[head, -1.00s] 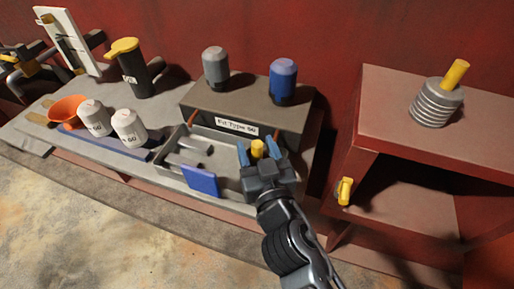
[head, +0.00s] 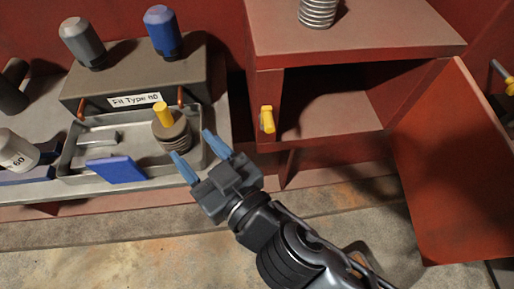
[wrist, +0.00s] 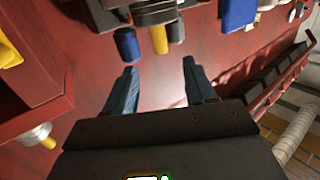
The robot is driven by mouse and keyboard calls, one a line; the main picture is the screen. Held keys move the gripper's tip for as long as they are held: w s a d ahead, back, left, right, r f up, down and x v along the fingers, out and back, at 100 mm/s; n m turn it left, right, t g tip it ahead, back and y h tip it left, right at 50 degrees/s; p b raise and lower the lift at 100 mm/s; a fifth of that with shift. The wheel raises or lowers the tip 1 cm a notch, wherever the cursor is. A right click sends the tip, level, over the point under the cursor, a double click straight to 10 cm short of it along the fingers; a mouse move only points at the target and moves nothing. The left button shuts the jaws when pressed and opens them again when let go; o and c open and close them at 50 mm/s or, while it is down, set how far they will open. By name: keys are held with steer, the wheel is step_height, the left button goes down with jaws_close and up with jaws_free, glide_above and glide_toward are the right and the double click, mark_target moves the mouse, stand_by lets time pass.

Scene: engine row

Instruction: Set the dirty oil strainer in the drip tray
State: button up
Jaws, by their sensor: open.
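The dirty oil strainer (head: 174,136), a brownish ribbed cylinder with a yellow handle (head: 163,113), stands upright in the right part of the grey drip tray (head: 72,150). My gripper (head: 192,155) is open and empty, with blue fingers apart, just right of and in front of the strainer in the head view. The fingers look clear of the handle. In the wrist view my gripper (wrist: 158,88) is also open, with nothing between its fingers.
A blue block (head: 117,169) and a small grey piece (head: 98,138) are in the tray. A labelled box (head: 135,80) behind bears a grey and a blue canister. At right, a red cabinet (head: 350,35) stands open, a ribbed silver strainer (head: 318,12) on top.

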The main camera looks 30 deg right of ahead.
steer(key=s+d+m+g+h, duration=0.1)
steer(key=s+d+h, duration=0.1)
steer(key=s+d, duration=0.7)
steer(key=s+d+m+g+h, duration=0.1)
steer(key=s+d+h, duration=0.1)
steer(key=s+d, duration=0.7)
steer(key=s, duration=0.8)
steer(key=shift+m, duration=0.4)
